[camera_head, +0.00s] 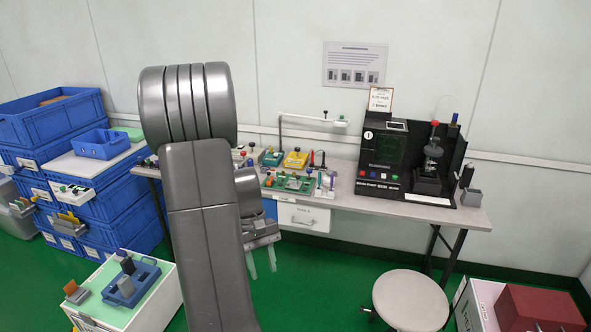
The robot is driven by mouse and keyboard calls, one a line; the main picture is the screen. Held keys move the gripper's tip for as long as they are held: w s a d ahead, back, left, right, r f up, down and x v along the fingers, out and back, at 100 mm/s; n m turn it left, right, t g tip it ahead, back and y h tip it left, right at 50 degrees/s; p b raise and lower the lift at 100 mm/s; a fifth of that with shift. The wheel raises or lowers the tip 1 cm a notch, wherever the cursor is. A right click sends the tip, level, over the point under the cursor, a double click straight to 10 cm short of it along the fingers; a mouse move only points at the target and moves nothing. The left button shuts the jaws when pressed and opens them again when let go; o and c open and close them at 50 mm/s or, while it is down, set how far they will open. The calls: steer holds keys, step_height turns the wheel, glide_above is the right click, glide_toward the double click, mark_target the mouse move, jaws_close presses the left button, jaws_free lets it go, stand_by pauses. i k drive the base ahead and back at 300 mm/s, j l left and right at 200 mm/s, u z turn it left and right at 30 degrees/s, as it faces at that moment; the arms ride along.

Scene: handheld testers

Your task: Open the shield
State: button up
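A black tester (411,160) stands at the right end of the long table. A dark green-tinted panel (384,152) covers the left part of its front; it looks like the shield, but I cannot tell how it is hinged. To its right, a fixture (432,155) with a red-topped post shows uncovered. My gripper (262,262) hangs in front of the table, left of and lower than the tester, well apart from it. Its two pale fingers point down with a gap between them and nothing in it. My arm hides the table's left part.
The table (425,213) carries small testers and boards (290,182) under a lamp. A round stool (410,298) stands before the tester, with a red box (540,310) to its right. Blue crates (55,120) fill the left. Green floor between my gripper and the stool is clear.

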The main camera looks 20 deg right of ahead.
mark_target(297, 185)
steer(key=i+l, duration=0.35)
steer(key=i, duration=0.2)
steer(key=i+l, duration=0.35)
steer(key=i, duration=0.2)
steer(key=i+l, duration=0.4)
steer(key=i, duration=0.2)
steer(key=i+l, duration=0.35)
steer(key=i, duration=0.2)
